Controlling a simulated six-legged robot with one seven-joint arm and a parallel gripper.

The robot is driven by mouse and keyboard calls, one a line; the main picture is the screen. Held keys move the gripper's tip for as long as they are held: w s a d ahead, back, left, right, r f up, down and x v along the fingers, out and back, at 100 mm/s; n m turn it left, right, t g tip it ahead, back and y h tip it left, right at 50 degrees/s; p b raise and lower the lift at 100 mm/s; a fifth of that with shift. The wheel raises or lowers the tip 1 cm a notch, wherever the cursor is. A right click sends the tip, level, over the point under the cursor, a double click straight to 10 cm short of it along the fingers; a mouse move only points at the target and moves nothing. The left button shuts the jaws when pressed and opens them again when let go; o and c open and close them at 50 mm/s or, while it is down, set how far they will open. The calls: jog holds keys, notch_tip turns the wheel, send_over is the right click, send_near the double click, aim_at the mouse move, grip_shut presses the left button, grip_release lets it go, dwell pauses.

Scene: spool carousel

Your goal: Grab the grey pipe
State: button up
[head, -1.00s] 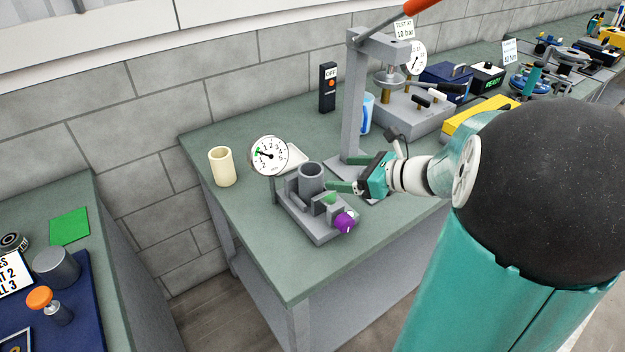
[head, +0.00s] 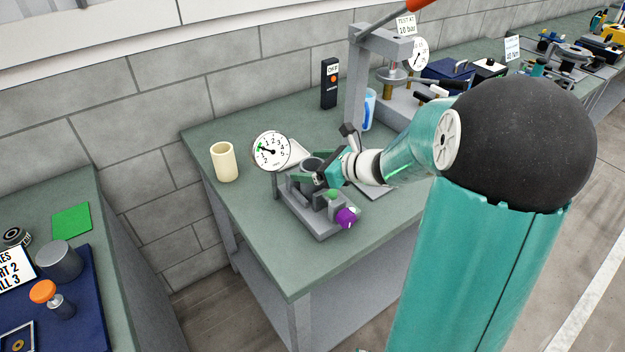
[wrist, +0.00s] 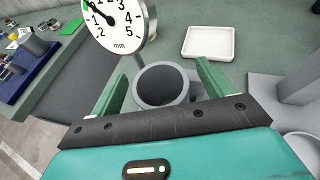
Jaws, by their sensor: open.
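The grey pipe (head: 312,164) is a hollow upright cylinder standing in a grey fixture (head: 318,222) on the green bench. In the wrist view its open round top (wrist: 161,84) shows between my two green fingers. My gripper (head: 309,168) is open, with one finger on each side of the pipe. The right finger appears close to the rim. I cannot tell whether either finger touches it. The gripper partly hides the pipe in the head view.
A dial gauge (head: 271,151) stands close behind the pipe, left of my gripper. The fixture has a purple knob (head: 346,217). A cream cup (head: 223,162), a white tray (wrist: 208,43) and a grey press (head: 357,85) stand nearby. The bench's front left is clear.

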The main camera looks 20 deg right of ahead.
jog(key=c, duration=1.2)
